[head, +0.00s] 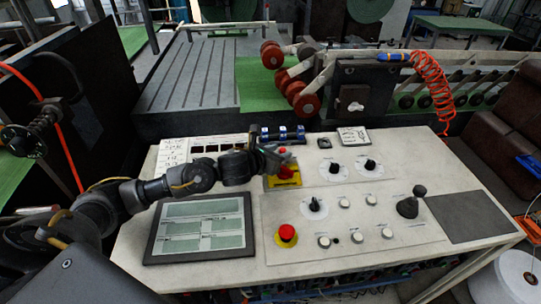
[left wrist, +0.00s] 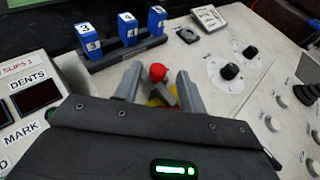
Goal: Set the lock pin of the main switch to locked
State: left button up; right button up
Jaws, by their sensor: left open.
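The main switch (head: 286,180) is a yellow plate with a red part on the sloped panel, just above the middle. In the left wrist view, a red round knob (left wrist: 158,72) shows between the fingertips, with yellow (left wrist: 153,102) and a grey piece below it. I cannot make out which part is the lock pin or how it is set. My left gripper (head: 275,155) is at the switch and partly covers it. In the left wrist view its two fingers (left wrist: 157,80) are open on either side of the red knob, with a gap visible. My right gripper is out of view.
Blue numbered blocks (left wrist: 128,29) stand in a rack behind the switch. Black dials (head: 370,165) are to its right, a red stop button (head: 287,234) is in front, and a screen (head: 202,228) lies left. A black joystick (head: 408,206) stands at the right.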

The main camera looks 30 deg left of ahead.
pick_arm(q)
jog(key=b+v, duration=0.1)
jog(key=v, duration=0.9)
jog(key=shift+s+d+f, duration=0.1)
